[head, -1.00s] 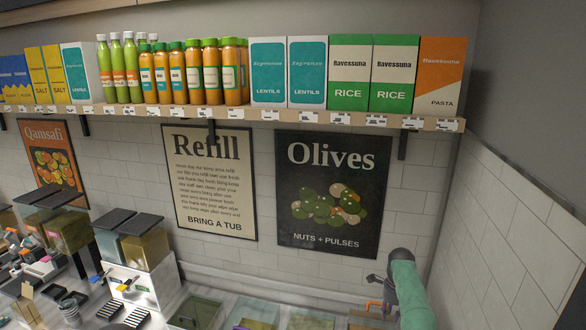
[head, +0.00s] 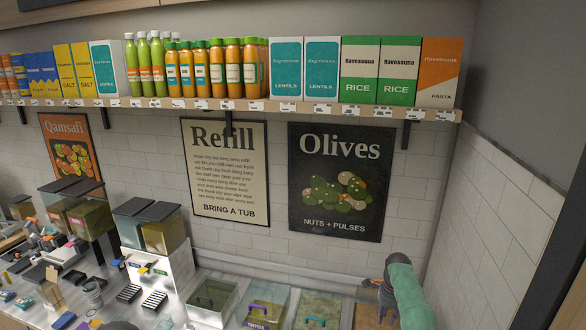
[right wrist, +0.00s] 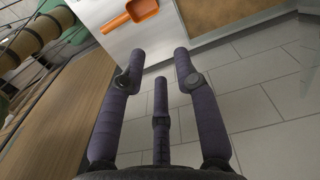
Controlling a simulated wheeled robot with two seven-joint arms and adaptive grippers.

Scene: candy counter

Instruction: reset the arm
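My right arm (head: 405,290) comes in at the lower right of the head view, a green link with a dark joint at its upper end, over the right end of the counter. Its fingertips cannot be made out there. In the right wrist view my right gripper (right wrist: 159,54) is open. An orange scoop (right wrist: 130,15) lies on a pale surface beyond the fingertips, not touched. My left gripper is not in view.
Lidded bins (head: 212,300) line the counter below a tiled wall. Clear tubs and a white rack (head: 178,278) stand further left. A shelf (head: 300,107) of bottles and boxes runs above. A side wall (head: 490,220) closes the right. In the wrist view, wood (right wrist: 70,105) lies left.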

